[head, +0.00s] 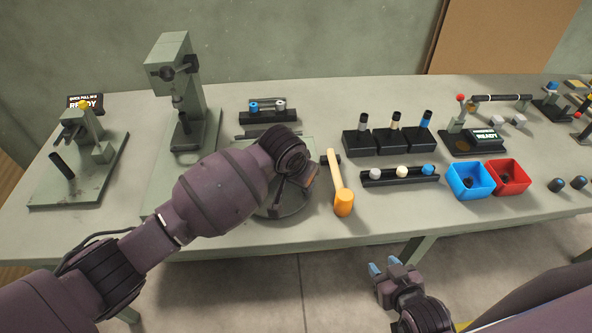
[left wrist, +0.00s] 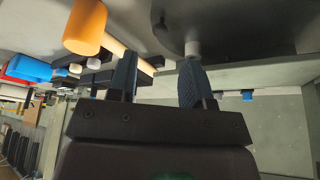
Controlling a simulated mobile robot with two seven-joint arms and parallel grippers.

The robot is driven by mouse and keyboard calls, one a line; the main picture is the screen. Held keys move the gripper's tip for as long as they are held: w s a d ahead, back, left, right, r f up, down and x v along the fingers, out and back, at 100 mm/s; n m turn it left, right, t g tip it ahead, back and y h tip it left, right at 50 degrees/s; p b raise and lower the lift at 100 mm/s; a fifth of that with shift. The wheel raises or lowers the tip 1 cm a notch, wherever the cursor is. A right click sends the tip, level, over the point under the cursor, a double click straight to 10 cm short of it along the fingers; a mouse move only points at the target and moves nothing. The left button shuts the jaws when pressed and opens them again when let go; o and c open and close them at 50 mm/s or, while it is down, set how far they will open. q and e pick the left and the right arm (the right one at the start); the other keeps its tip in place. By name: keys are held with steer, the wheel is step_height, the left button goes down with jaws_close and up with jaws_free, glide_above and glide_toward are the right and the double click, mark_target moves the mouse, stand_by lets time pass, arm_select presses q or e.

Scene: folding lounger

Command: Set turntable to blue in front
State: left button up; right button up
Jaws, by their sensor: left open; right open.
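The grey round turntable (head: 290,209) sits at the front middle of the table, largely covered by my left arm in the head view. Its dark disc fills the top of the left wrist view (left wrist: 235,22). A short pale peg (left wrist: 193,47) shows at the disc's edge, close to one fingertip; I cannot tell whether they touch. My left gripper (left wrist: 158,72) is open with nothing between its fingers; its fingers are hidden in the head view. No blue mark is visible on the turntable. My right gripper (head: 384,267) is open and empty, in front of the table edge.
An orange mallet (head: 341,190) lies just right of the turntable. A rack with blue and grey cylinders (head: 267,114) stands behind it. A black rail (head: 382,180) with pegs, a blue bin (head: 468,185) and a red bin (head: 510,181) are to the right. A press (head: 180,95) stands back left.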

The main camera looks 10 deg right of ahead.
arm_select(q)
steer(key=v, duration=0.4)
steer(key=shift+r, duration=0.2)
stand_by(0.3)
